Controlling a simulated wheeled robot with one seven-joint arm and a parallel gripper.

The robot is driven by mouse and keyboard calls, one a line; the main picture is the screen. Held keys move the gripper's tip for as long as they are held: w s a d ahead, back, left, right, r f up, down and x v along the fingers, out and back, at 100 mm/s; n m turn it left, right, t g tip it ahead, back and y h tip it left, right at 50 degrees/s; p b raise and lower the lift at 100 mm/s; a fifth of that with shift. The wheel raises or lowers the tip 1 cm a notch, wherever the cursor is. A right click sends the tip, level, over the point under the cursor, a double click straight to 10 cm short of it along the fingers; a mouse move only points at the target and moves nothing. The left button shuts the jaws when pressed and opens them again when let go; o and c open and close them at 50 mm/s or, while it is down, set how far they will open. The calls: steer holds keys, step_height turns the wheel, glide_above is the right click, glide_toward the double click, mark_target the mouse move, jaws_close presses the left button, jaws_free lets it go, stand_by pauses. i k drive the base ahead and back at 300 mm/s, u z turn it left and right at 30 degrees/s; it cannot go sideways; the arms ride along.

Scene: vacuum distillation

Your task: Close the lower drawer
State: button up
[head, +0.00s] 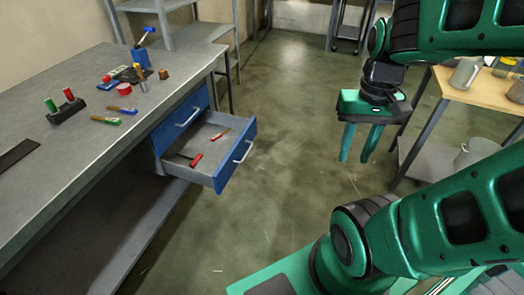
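The lower drawer (234,172) is blue with a grey inside and a pale bar handle (243,152). It is pulled out from under the workbench and points to the right. Small red-handled tools (196,160) lie in it. The upper drawer (180,113), also blue with a handle, is shut above it. My gripper (358,157) hangs in the air to the right of the lower drawer, fingers pointing down. Its fingers are apart with nothing between them. It is well clear of the drawer and its handle.
The grey workbench (70,85) carries screwdrivers, a blue cup (141,58) and other small items. A wooden-topped table (470,88) with metal pots stands at right. Shelving (190,32) stands at the back. Open floor (290,110) lies between bench and table.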

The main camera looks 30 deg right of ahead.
mark_target(221, 158)
steer(key=z, duration=0.15)
steer(key=i, duration=1)
steer(key=z, duration=0.5)
steer(key=k, duration=0.8)
steer(key=u, duration=0.25)
steer(key=i, duration=0.5)
